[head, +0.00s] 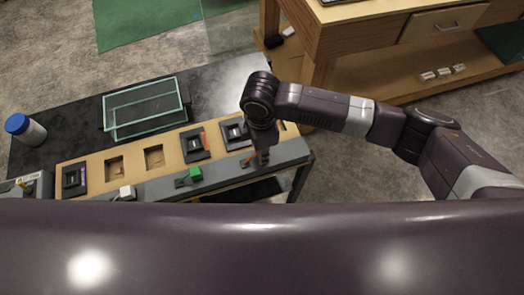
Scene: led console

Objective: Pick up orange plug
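A small orange-brown piece (247,161), which looks like the orange plug, is on the grey front ledge (222,172) of the console, towards its right end. My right gripper (263,159) points down just to the right of it and partly covers that spot. The gripper is small and dark here, so I cannot tell whether its fingers are open or shut, or whether they touch the plug. My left gripper is not in view.
A green plug (195,173) and a white plug (127,192) sit farther left on the ledge. Black modules (195,144) and empty square recesses are in the tan board (134,176). Glass panes (146,105) and a blue-capped bottle (26,130) stand behind. A wooden workbench (370,40) is at the back right.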

